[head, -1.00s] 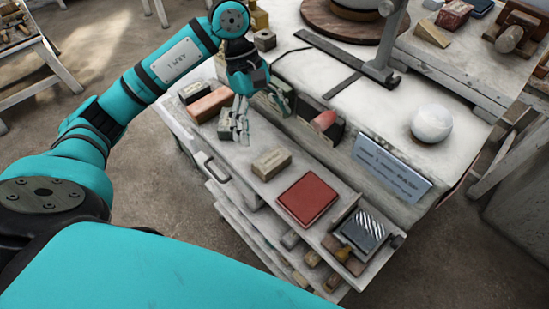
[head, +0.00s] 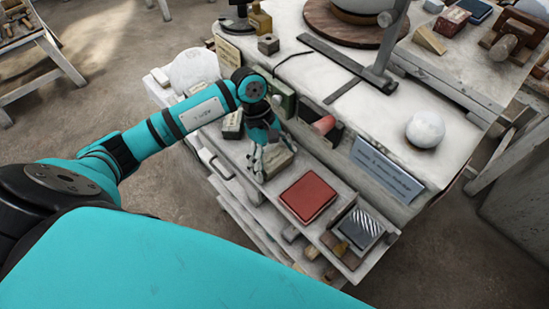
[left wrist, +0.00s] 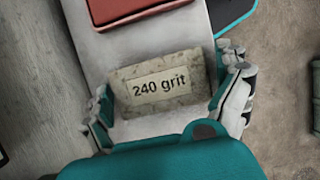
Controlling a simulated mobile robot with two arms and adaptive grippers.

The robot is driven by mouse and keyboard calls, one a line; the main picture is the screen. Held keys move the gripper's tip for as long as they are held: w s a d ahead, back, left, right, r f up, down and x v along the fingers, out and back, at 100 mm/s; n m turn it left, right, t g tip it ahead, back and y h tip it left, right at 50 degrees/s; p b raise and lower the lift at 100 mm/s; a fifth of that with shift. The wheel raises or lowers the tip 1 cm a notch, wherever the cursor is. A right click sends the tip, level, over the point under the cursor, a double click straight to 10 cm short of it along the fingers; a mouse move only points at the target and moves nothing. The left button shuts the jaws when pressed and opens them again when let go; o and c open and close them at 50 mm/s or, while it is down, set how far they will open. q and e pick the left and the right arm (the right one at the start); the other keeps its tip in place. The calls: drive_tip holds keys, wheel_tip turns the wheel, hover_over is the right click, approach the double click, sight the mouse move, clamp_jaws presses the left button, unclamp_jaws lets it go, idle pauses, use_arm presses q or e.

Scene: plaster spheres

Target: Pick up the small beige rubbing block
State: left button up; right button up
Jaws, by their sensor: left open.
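The small beige rubbing block, speckled and labelled "240 grit", lies on the narrow pale shelf; it shows large in the left wrist view (left wrist: 163,88) and partly behind the fingers in the head view (head: 281,161). My left gripper (head: 262,162) is open and low over the block. In the left wrist view its fingers (left wrist: 167,97) stand on the block's left and right sides. The right finger looks very close to the block's end; I cannot tell if it touches. My right gripper is not in view.
A flat red block (head: 309,197) lies on the shelf beside the rubbing block, with a striped metal-looking piece (head: 361,228) farther along. The higher bench has a blue sign (head: 387,170) on its front and a white sphere (head: 425,129) on top. Another white sphere (head: 193,68) stands behind my arm.

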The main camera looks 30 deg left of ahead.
sight(277, 159)
use_arm(q)
drive_tip(key=c, duration=1.3)
drive_tip(key=shift+w+r+b, duration=0.1)
drive_tip(key=shift+r+b, duration=0.6)
drive_tip(key=shift+r, duration=0.1)
drive_tip(key=shift+r+b, duration=0.45)
drive_tip(key=shift+r, duration=0.25)
drive_tip(key=shift+s+d+r+b, duration=0.1)
drive_tip(key=shift+s+r+b, duration=0.55)
drive_tip(key=shift+s, duration=2.05)
drive_tip(key=shift+s+d+b, duration=0.1)
drive_tip(key=shift+s+b, duration=1.2)
drive_tip(key=shift+s, duration=1.4)
drive_tip(key=shift+s+r+b, duration=0.35)
drive_tip(key=shift+s+b, duration=0.6)
drive_tip(key=shift+s, duration=1.75)
